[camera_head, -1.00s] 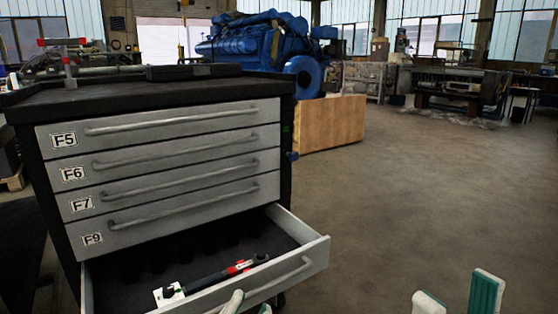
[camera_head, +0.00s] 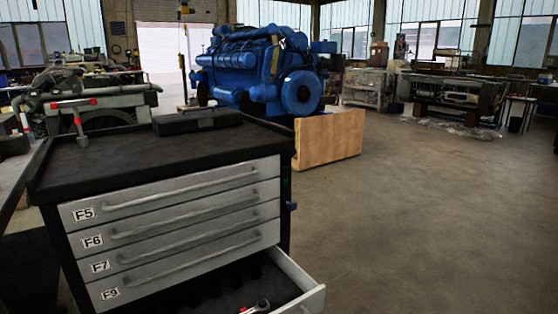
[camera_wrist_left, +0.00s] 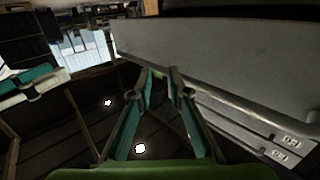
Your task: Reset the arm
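My left gripper (camera_wrist_left: 160,72) shows in the left wrist view with its two green and grey fingertips apart and nothing visible between them. A broad grey panel (camera_wrist_left: 210,58), which looks like a drawer front, lies close beyond and to the right of the fingertips. I cannot tell whether they touch it. Green and pale gripper parts (camera_wrist_left: 30,85) at the left edge look like those of my right gripper; its opening cannot be judged there. Neither gripper is in the head view.
The tool cabinet (camera_head: 180,222) has its lowest drawer (camera_head: 303,288) pulled out, with a red and grey tool (camera_head: 258,306) partly visible inside. A black case (camera_head: 198,121) and a red-handled tool (camera_head: 78,122) are on top. A wooden crate (camera_head: 330,137) and blue engine (camera_head: 255,65) stand behind. Floor at right is clear.

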